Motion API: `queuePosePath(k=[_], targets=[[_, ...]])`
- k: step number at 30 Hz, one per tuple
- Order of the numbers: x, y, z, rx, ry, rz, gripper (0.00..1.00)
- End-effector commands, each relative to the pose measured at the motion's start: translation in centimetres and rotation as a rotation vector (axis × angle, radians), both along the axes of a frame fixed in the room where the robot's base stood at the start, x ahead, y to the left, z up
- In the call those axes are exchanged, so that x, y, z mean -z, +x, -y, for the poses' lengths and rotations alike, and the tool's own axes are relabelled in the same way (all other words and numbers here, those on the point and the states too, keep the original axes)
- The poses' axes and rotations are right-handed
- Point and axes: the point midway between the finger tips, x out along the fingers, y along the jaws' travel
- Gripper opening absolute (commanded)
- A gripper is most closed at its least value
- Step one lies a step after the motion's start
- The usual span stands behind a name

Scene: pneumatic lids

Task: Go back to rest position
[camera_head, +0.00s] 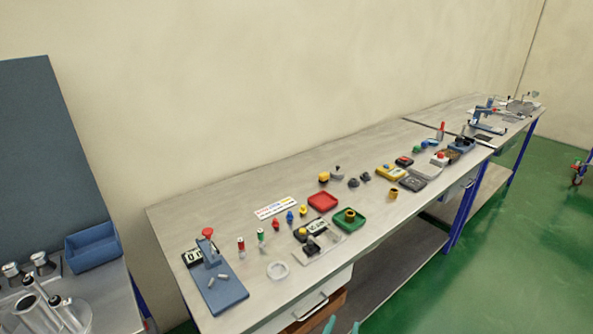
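Two small teal tips (343,326) show at the bottom edge, in front of the workbench. They look like the fingertips of my gripper, with a gap between them, but the rest is cut off by the frame. I cannot tell for sure how far they are open. Nothing is visible between them. The long grey workbench (175,212) runs from the lower left to the upper right, and the tips are in front of its drawer side.
A blue press with a red knob (222,290) stands at the bench's near left end. A blue bin (93,247) sits on another table at left. Green floor (490,270) is open at right.

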Motion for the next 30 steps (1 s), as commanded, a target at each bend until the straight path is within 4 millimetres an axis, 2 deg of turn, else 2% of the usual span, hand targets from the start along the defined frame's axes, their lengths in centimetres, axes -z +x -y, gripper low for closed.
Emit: queuePosePath(k=[1, 6, 15, 23, 30], targets=[[1.2, -0.9, -0.5, -0.021, -0.005, -0.008, 0.37], [4.3, -4.3, -2.6, -0.108, -0.027, -0.003, 0.37], [8.1, -11.9, -6.4, -0.244, -0.031, 0.022, 0.37], [9.1, -19.3, -9.0, -0.326, -0.012, 0.056, 0.37], [8.2, -26.3, -10.6, -0.365, 0.016, 0.094, 0.37]])
